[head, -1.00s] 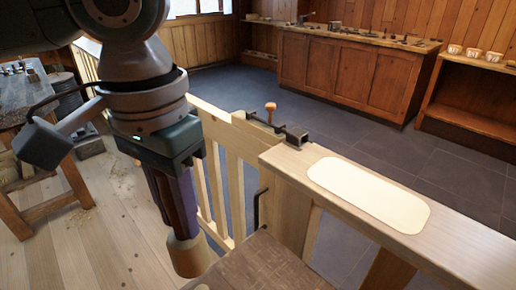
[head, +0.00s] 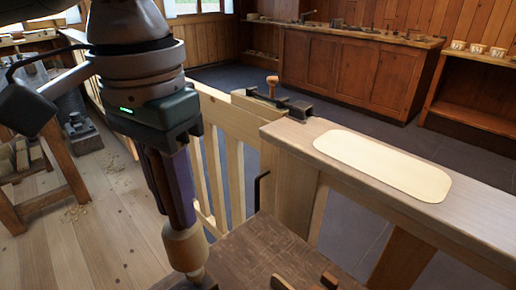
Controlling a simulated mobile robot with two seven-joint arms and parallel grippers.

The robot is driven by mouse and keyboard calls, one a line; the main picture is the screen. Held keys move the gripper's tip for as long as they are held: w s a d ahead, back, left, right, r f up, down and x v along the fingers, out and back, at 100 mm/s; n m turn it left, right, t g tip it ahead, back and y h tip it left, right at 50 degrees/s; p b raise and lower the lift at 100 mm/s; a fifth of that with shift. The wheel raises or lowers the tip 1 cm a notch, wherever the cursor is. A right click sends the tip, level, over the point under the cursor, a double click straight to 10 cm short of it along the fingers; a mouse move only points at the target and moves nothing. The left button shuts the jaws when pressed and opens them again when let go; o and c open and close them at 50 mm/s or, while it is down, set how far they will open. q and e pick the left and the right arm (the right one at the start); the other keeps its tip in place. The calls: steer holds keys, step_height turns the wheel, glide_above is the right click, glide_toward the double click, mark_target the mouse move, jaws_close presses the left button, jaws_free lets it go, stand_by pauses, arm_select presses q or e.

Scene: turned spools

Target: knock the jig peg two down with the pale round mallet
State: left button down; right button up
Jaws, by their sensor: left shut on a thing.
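My left gripper (head: 172,195) points down at the left of the head view, its dark fingers shut on the pale round mallet (head: 186,247). The mallet's pale wooden head hangs below the fingers, at the left edge of a dark wooden top (head: 255,255); I cannot tell whether it touches the top. My right gripper is not in view.
A pale wooden railing (head: 237,115) and a broad ledge with a cream oval mat (head: 380,163) stand behind and to the right. A knobbed brown piece (head: 272,86) and dark metal fittings sit on the rail. A workbench stands at far left.

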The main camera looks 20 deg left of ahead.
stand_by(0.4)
arm_select(q)
steer(key=shift+f, duration=1.85)
step_height(320, 180, up, 4)
steer(key=p, duration=0.5)
steer(key=shift+f, duration=0.35)
